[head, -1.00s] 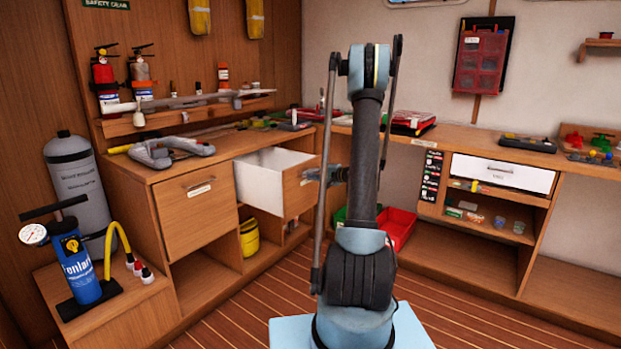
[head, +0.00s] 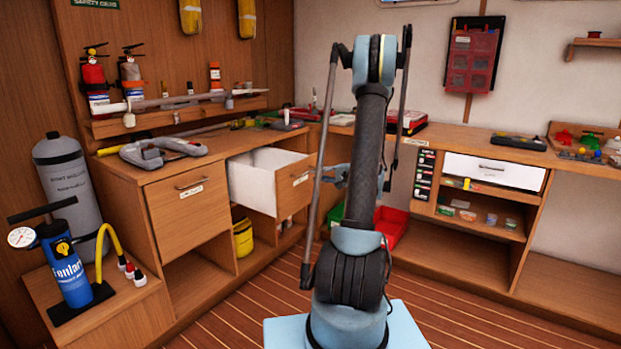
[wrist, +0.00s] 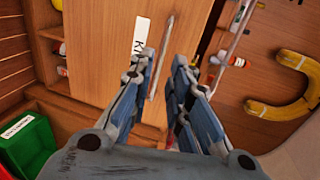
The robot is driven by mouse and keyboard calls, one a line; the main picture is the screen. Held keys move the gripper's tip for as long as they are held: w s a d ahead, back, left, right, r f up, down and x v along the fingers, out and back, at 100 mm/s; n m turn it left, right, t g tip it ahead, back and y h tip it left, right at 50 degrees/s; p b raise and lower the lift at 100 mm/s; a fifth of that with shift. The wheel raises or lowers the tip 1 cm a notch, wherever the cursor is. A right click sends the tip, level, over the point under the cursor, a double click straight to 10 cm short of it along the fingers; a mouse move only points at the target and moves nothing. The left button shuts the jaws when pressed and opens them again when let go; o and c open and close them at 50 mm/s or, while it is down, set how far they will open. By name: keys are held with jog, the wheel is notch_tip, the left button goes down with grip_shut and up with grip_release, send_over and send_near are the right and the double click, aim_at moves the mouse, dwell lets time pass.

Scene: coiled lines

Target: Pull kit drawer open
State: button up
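The kit drawer (head: 293,188) stands pulled out of the wooden cabinet in the head view, with its white inner side showing. Its wooden front (wrist: 105,45) fills the upper left of the wrist view, with a white label partly reading "KIT". The drawer's metal bar handle (wrist: 169,35) runs beside that label. My gripper (wrist: 165,57) is open, with a finger on each side of the handle's line in that view. In the head view my gripper (head: 337,175) is just right of the drawer front, with a gap to the handle. My arm hides part of the gripper.
A second drawer (head: 188,208) is shut at the left. A red crate (head: 391,228) sits low behind my arm, and a green crate (wrist: 30,148) shows in the wrist view. A blue pump (head: 68,268) stands at left. Floor right of my base is clear.

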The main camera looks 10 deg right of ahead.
jog(key=shift+v, duration=1.65)
jog(key=s+a+r+n+g+h, duration=0.2)
jog(key=s+a+g, duration=0.1)
jog(key=s+a, duration=0.55)
jog(key=s+a+r+n+g+h, duration=0.1)
jog(key=s+a+n+g+h, duration=0.3)
jog(key=s, duration=0.7)
jog(key=s+d+f+n+g+h, duration=0.1)
jog(key=s+f+h, duration=0.1)
jog(key=s, duration=1)
jog(key=s+d+f+n+h, duration=0.2)
jog(key=s+f+h, duration=0.1)
jog(key=s, duration=1)
jog(key=shift+f+g, duration=0.4)
jog(key=shift+f, duration=0.5)
